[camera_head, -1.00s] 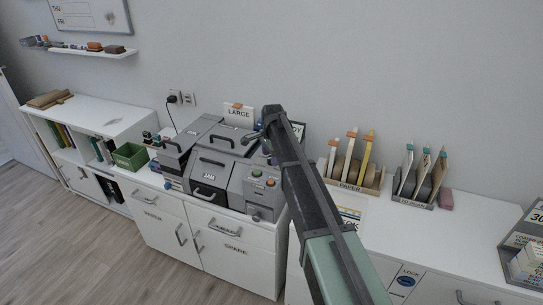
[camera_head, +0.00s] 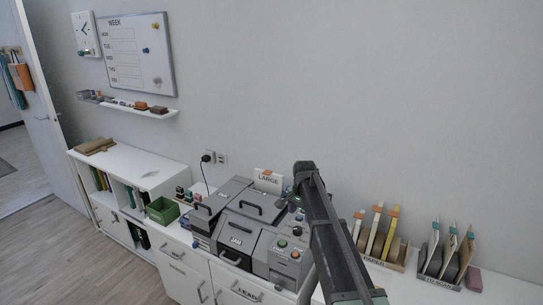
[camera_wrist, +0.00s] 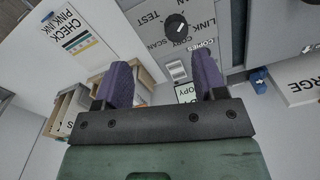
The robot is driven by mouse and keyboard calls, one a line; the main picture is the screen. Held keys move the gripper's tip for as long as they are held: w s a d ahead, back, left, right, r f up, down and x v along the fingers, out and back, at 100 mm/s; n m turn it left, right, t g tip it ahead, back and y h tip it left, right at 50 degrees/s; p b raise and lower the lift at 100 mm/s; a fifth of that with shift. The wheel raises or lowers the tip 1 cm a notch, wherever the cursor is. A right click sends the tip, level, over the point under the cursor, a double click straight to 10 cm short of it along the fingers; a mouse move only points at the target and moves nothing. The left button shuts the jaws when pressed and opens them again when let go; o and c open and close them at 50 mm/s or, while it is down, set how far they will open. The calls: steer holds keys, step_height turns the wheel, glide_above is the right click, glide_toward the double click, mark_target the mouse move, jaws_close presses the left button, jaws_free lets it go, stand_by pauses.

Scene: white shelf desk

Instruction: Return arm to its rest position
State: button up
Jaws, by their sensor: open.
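My gripper shows in the wrist view (camera_wrist: 162,88), with its two purple-padded fingers spread apart and nothing between them. In the head view my dark arm rises from the bottom right across the desk, and the fingers cannot be made out there. The grey machine (camera_head: 244,238) with black handles and coloured buttons stands on the white desk just left of my arm. In the wrist view, a panel with a black knob (camera_wrist: 176,27) and printed labels lies beyond the fingers.
A paper rack (camera_head: 383,262) and a second file rack (camera_head: 436,276) stand right of my arm. A green bin (camera_head: 163,210), a low white shelf (camera_head: 150,160) and a wall ledge (camera_head: 150,112) are at left. A whiteboard (camera_head: 137,62) hangs above. The wall area above the desk is clear.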

steer(key=s+n, duration=0.9)
steer(key=s, duration=2.4)
steer(key=shift+n, duration=0.3)
